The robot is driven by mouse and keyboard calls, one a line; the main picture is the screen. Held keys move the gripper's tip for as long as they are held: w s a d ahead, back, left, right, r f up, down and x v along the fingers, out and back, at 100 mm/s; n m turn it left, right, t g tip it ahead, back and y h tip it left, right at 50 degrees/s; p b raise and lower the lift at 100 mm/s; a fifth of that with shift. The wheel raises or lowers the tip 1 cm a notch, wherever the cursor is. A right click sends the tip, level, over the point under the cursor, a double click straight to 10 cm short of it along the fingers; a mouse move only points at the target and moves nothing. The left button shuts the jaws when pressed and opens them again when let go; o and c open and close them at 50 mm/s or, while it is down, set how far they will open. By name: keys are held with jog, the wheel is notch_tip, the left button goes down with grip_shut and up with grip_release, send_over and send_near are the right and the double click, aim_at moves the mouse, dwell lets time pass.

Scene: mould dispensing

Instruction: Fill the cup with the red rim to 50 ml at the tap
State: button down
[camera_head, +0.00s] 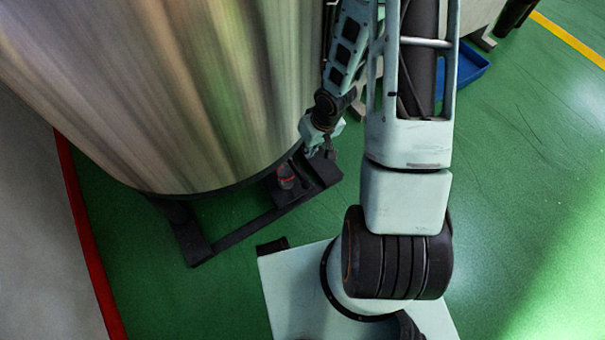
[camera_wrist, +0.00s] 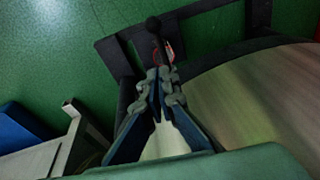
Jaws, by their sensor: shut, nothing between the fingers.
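The cup with the red rim (camera_head: 286,177) stands low at the base of a big steel tank, on or just above its dark stand. In the wrist view only a bit of its red rim (camera_wrist: 169,51) shows, just beyond my fingertips; the rest is hidden. My gripper (camera_head: 311,151) is beside the tank, above and to the right of the cup in the head view. In the wrist view my gripper (camera_wrist: 160,74) is shut and empty. A dark rod with a round knob (camera_wrist: 153,25), possibly the tap's handle, stands just past the fingertips. I cannot make out the water level.
The steel tank (camera_head: 170,80) fills the upper left of the head view. Its dark frame (camera_head: 245,229) sticks out low over the green floor (camera_head: 150,270). A blue tray (camera_head: 470,66) lies at the upper right. Open floor lies to the right.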

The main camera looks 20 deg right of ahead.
jog(key=b, duration=0.5)
send_over(304, 180)
jog(key=w, duration=0.2)
jog(key=s+d+x, duration=0.1)
jog(key=s+x, duration=0.1)
jog(key=x, duration=0.8)
jog(key=shift+s+d+f+b, duration=0.2)
jog(key=shift+f+b, duration=0.1)
jog(key=shift+f, duration=0.3)
jog(key=shift+s+d+f+b, duration=0.2)
jog(key=shift+f+b, duration=0.05)
jog(key=shift+f, duration=0.3)
jog(key=shift+s+d+f, duration=0.1)
jog(key=shift+s+f, duration=0.35)
jog(key=shift+d, duration=0.1)
jog(key=shift+s+f, duration=0.1)
jog(key=shift+f, duration=0.1)
